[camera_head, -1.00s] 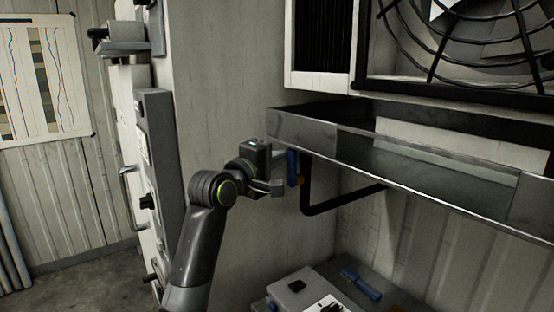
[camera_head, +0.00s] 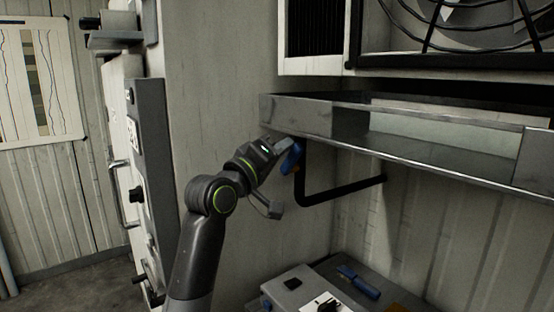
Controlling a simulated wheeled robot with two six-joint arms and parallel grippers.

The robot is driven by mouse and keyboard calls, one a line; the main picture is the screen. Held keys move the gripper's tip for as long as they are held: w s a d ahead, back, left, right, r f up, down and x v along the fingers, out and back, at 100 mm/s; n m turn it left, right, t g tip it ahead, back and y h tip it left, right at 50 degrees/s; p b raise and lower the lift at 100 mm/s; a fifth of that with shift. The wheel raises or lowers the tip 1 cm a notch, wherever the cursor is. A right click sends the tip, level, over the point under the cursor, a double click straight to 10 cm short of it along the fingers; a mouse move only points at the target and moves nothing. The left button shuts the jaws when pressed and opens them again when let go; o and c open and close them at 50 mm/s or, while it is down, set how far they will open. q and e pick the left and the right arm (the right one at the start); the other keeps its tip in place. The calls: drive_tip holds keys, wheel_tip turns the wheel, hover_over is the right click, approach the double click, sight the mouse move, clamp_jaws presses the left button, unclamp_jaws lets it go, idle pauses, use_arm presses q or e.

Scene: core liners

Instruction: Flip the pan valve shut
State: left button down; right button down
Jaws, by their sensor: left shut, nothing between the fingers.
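The pan valve's blue handle (camera_head: 291,159) sits under the left end of the long metal pan (camera_head: 295,110), by the black drain pipe (camera_head: 300,185). A small orange part shows at the handle's lower right. The handle is tilted, its upper end leaning right. My left gripper (camera_head: 285,147) is shut and empty, with its fingertips at the upper left side of the handle. They overlap the handle in the picture; I cannot tell whether they press on it. My right gripper is not in view.
The pan's front edge runs right, below a fan unit (camera_head: 310,65). A grey case (camera_head: 290,288) and a dark surface with a blue-handled tool (camera_head: 358,282) lie below. A grey cabinet (camera_head: 152,150) stands left of my arm.

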sight(292, 167)
use_arm(q)
drive_tip(key=f+m+h+b, duration=0.1)
drive_tip(key=m+b, duration=0.1)
drive_tip(key=s+d+f+m+g+h+b, duration=0.1)
drive_tip(key=m+b, duration=0.2)
drive_tip(key=s+m+h+b, duration=0.1)
drive_tip(key=m+b, duration=0.2)
drive_tip(key=shift+s+d+f, duration=0.1)
drive_tip(key=shift+d+f, duration=0.2)
drive_tip(key=shift+f, duration=0.1)
drive_tip(key=shift+s+d+f+m+g+h+b, duration=0.1)
drive_tip(key=shift+m+g+h+b, duration=0.1)
drive_tip(key=shift+m+b, duration=0.3)
drive_tip(key=shift+s+d+f+m+g+h+b, duration=0.1)
drive_tip(key=shift+m+g+h+b, duration=0.1)
drive_tip(key=shift+m+b, duration=0.25)
drive_tip(key=shift+s+d+f+b, duration=0.1)
drive_tip(key=shift+s+f+b, duration=0.05)
drive_tip(key=shift+f+b, duration=0.25)
drive_tip(key=shift+f, duration=0.1)
